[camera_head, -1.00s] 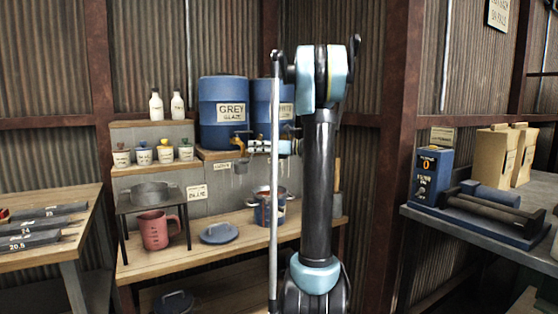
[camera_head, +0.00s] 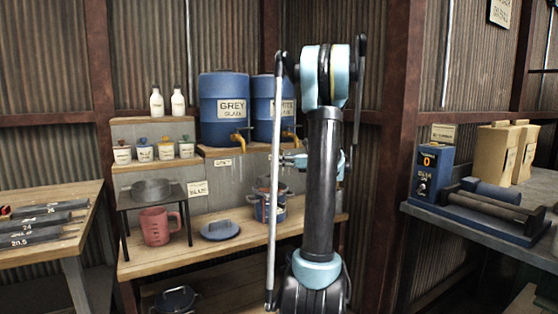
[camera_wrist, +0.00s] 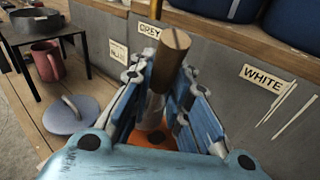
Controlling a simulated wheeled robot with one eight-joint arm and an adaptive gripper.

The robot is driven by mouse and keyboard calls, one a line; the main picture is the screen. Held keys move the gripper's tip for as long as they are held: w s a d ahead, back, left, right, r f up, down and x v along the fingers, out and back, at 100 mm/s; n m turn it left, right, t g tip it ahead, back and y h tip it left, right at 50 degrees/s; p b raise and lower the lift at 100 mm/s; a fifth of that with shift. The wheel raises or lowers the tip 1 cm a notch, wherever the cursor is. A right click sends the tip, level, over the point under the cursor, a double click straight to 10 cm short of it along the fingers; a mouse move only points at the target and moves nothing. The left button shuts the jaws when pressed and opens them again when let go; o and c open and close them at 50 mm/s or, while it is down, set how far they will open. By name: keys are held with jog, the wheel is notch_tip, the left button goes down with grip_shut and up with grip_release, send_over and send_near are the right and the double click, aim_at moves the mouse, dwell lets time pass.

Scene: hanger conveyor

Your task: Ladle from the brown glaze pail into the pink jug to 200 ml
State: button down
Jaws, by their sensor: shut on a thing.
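The pink jug (camera_head: 154,227) stands upright under a small black stand on the wooden bench, and it also shows in the wrist view (camera_wrist: 48,62). The glaze pail (camera_head: 264,210), blue-grey with its lid off, stands to its right, partly behind my arm. My gripper (camera_wrist: 165,95) is shut on the brown-ended handle of the ladle (camera_wrist: 172,50), above the pail in the head view (camera_head: 297,160). The ladle's bowl is hidden. An orange-brown patch shows below the fingers; I cannot tell how deep the bowl sits.
A blue-grey lid (camera_head: 220,231) lies between jug and pail. A dark pan (camera_head: 152,189) sits on the stand above the jug. Grey (camera_head: 223,108) and white glaze barrels with taps stand on the shelf behind. Small labelled pots (camera_head: 145,152) line the left shelf.

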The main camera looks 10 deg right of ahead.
jog(key=shift+w+a+f+h, duration=0.1)
jog(key=shift+f+h, duration=0.05)
jog(key=shift+f, duration=0.35)
jog(key=shift+a+f+h, duration=0.1)
jog(key=shift+f+h, duration=0.05)
jog(key=shift+f, duration=0.3)
jog(key=shift+w+a+f+g+h, duration=0.2)
jog(key=shift+a+f+g+h, duration=0.15)
jog(key=shift+f, duration=0.3)
jog(key=shift+w+a+f+g+h, duration=0.15)
jog(key=shift+a+f+g+h, duration=0.15)
jog(key=shift+f, duration=1.3)
jog(key=shift+r, duration=0.15)
jog(key=shift+r, duration=5.25)
